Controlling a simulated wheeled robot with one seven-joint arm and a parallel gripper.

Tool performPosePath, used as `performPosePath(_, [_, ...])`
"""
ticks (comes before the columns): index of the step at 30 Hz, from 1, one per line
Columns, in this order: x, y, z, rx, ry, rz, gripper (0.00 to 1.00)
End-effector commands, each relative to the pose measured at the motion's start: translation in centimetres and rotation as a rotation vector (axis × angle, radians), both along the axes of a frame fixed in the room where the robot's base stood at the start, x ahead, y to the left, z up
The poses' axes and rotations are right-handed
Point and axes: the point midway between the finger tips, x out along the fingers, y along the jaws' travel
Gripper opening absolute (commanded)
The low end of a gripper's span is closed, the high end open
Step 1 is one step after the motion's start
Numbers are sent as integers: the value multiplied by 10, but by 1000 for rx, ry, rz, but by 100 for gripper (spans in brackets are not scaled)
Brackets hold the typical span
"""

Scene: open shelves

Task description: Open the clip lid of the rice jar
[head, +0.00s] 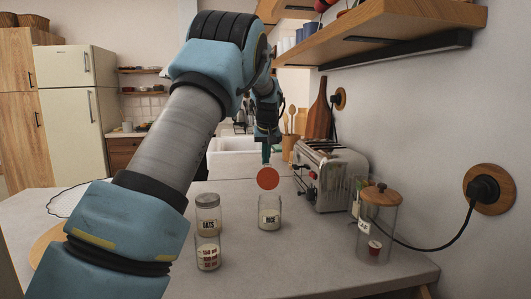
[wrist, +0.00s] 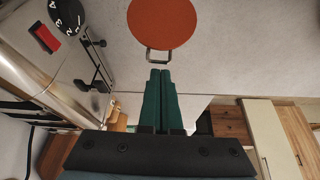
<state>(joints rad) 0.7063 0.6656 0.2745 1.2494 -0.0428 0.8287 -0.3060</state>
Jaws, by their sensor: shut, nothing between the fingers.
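The rice jar (head: 269,214) is a clear glass jar labelled RICE, standing upright on the grey counter. Its round orange-red lid disc (head: 268,178) shows face-on above the jar's mouth and looks raised and tilted up. In the wrist view the disc (wrist: 163,22) has a wire clip (wrist: 159,56) at its near edge. My gripper (head: 266,161) points down just above the disc. Its green fingers (wrist: 160,74) are together and empty, with the tips close to the clip. I cannot tell if they touch it. The jar body is hidden in the wrist view.
An oats jar (head: 208,215) and another labelled jar (head: 208,252) stand left of the rice jar. A toaster (head: 328,175) is to its right, near a wooden-lidded canister (head: 377,230) and a cord. A wooden shelf (head: 390,28) overhangs. The front counter is clear.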

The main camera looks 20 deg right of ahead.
Motion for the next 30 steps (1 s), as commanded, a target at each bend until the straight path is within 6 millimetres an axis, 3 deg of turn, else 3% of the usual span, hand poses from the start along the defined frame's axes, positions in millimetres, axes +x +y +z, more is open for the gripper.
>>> performPosePath(6, [-14, 3, 2, 0, 2, 0, 0])
performPosePath(19, [-15, 3, 1, -1, -3, 0, 0])
performPosePath(30, [-27, 5, 0, -27, -137, -1, 0])
